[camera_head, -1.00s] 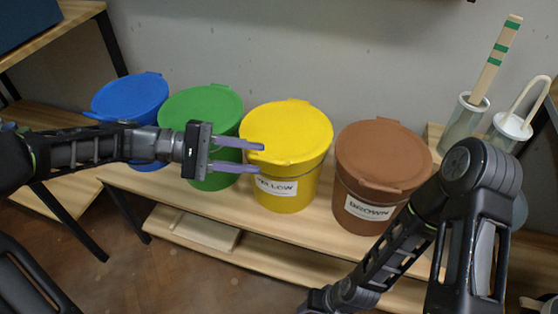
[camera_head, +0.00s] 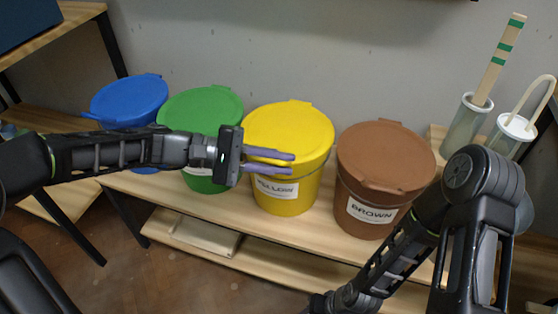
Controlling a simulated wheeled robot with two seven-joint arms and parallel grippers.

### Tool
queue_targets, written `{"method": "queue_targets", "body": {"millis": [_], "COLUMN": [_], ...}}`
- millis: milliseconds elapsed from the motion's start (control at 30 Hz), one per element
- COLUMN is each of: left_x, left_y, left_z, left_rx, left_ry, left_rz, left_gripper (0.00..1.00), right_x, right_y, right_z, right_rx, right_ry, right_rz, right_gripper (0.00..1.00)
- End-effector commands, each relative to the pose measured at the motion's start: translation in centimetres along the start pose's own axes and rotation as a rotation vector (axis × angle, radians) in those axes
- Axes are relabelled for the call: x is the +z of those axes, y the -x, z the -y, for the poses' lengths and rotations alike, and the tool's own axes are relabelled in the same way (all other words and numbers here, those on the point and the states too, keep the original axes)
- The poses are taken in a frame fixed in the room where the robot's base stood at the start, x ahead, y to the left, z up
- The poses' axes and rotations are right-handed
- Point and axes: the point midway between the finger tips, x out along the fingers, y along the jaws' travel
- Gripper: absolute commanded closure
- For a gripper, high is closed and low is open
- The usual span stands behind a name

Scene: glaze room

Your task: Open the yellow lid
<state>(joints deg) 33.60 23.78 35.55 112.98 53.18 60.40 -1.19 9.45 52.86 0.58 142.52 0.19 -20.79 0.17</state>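The yellow bucket (camera_head: 285,200) stands on the wooden bench between the green and brown buckets. Its yellow lid (camera_head: 290,126) lies flat on top, closed, with a tab at the back and a front lip partly hidden by my fingers. My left gripper (camera_head: 293,163) comes in from the left in front of the bucket, at about the height of the lid's front edge. Its two purple fingers are apart with nothing between them. I cannot tell whether they touch the lid. My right arm folds down at the lower right; its gripper is out of the frame.
The green bucket (camera_head: 205,108), blue bucket (camera_head: 130,98) and brown bucket (camera_head: 385,158) have closed lids. Jars with a striped stick (camera_head: 500,60) and a curved handle stand at the right. The bench (camera_head: 235,208) has a bare strip in front; the wall is close behind.

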Motion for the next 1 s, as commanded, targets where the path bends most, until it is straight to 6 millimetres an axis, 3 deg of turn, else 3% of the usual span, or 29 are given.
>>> {"method": "queue_targets", "body": {"millis": [167, 1000], "left_x": [-0.05, -0.09], "left_y": [0.03, 0.08], "left_z": [-0.07, -0.21], "left_rx": [0.001, 0.004], "left_ry": [-0.001, -0.003], "left_rz": [-0.002, -0.004], "left_gripper": [1.0, 1.0], "right_x": [0.01, 0.02], "right_y": [0.0, 0.01], "right_z": [0.01, 0.01], "right_rx": [0.0, 0.0], "right_ry": [0.0, 0.0], "right_rz": [0.0, 0.0], "right_gripper": [0.64, 0.64]}}
